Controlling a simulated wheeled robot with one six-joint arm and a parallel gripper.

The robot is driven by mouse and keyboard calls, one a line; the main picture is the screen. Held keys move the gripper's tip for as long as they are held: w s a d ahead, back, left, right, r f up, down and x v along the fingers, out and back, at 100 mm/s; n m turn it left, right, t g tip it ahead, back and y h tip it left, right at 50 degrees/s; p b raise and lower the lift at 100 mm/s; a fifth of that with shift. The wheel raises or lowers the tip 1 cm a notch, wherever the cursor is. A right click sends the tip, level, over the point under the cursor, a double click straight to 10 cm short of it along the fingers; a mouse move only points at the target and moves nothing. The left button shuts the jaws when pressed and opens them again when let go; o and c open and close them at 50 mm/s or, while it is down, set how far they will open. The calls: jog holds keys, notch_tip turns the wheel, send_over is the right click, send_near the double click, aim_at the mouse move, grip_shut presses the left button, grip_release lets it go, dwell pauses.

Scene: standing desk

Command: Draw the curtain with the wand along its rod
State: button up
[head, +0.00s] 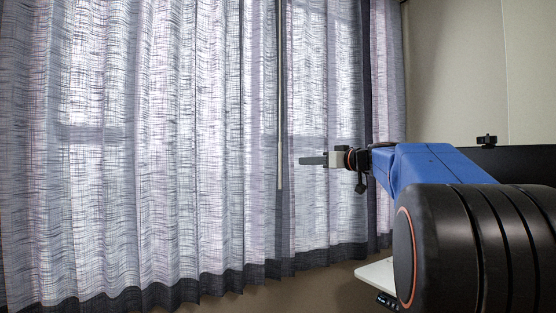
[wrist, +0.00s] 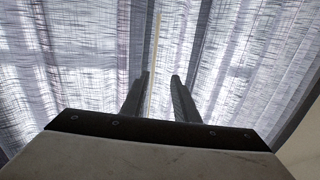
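The curtain (head: 190,150) is sheer, pale grey-blue and pleated, with a dark lower hem. It covers most of the head view and also fills the wrist view (wrist: 75,80). The wand (head: 280,110) is a thin pale stick hanging upright in front of the curtain, its lower end below my gripper's height. My gripper (head: 303,160) points left, its fingertips just right of the wand in the head view. In the wrist view my gripper (wrist: 160,78) is open, and the wand (wrist: 154,60) lines up between its fingers, closer to the left one. No contact is visible. The rod is out of view.
A white desk corner (head: 378,274) with a small control panel shows below my arm. A dark monitor (head: 510,160) with a webcam (head: 487,140) stands at the right. A beige wall (head: 455,75) is behind. The space left of the wand is clear.

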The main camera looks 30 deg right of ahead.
aim_at(280, 158)
jog(key=shift+t, duration=0.3)
jog(key=x, duration=0.5)
jog(key=d+x, duration=0.1)
jog(key=x, duration=0.5)
jog(key=r+x, duration=0.1)
jog(key=x, duration=0.5)
jog(key=shift+w+d, duration=0.15)
jog(key=shift+w, duration=0.1)
jog(key=shift+c, duration=0.6)
grip_shut()
